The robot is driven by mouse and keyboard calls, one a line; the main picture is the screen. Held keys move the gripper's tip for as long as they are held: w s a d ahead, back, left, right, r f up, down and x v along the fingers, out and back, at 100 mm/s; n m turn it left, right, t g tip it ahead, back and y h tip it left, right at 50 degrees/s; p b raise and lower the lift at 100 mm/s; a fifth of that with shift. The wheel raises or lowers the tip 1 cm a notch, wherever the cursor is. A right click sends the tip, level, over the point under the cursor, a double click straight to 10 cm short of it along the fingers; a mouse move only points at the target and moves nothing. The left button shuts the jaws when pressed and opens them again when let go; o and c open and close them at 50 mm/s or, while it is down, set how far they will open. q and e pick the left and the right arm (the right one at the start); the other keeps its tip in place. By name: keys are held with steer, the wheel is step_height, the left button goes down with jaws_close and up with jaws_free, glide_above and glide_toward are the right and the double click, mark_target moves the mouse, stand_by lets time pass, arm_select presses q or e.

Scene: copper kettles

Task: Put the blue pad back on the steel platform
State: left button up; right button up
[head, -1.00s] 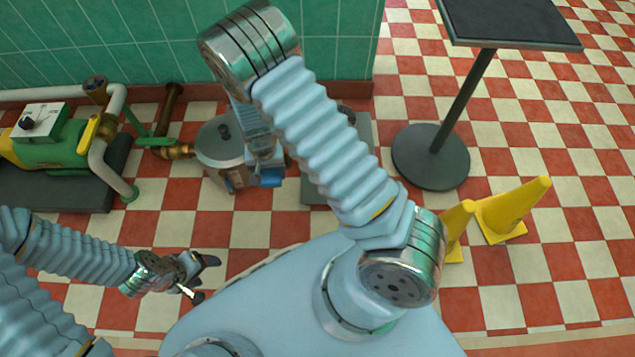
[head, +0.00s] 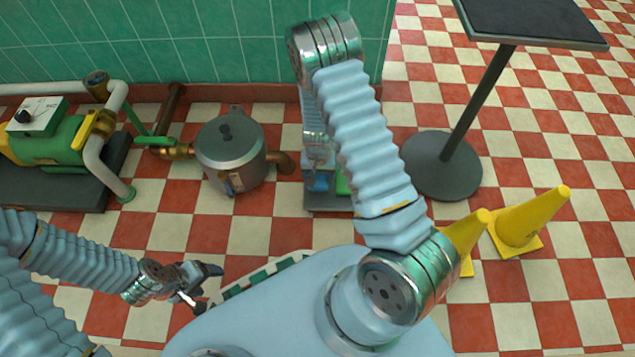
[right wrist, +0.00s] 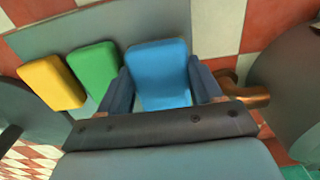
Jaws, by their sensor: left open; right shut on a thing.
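My right gripper (head: 318,162) is shut on the blue pad (head: 318,182), at the left part of the steel platform (head: 322,202). In the right wrist view, the blue pad (right wrist: 158,75) sits between the two fingers (right wrist: 157,92) and overlaps the platform (right wrist: 120,30). I cannot tell whether it touches the platform. A green pad (right wrist: 95,70) lies on the platform beside it, with a yellow pad (right wrist: 50,82) beyond. In the head view, my arm hides much of the platform; part of the green pad (head: 343,183) shows. My left gripper (head: 207,284) is open and empty, low at the left.
A grey kettle (head: 228,160) with a copper spout (head: 280,160) stands just left of the platform. A green and yellow pump (head: 50,140) with pipes is further left. A black-topped stand (head: 450,165) and yellow cones (head: 525,220) are at the right. A green tiled wall (head: 180,50) is behind.

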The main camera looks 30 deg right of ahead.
mark_target(318, 178)
steer(key=shift+a+f+b, duration=0.1)
steer(key=shift+f+b, duration=0.2)
steer(key=shift+f, duration=1.05)
steer(key=shift+f, duration=0.25)
steer(key=o, duration=1.3)
steer(key=shift+r, duration=0.1)
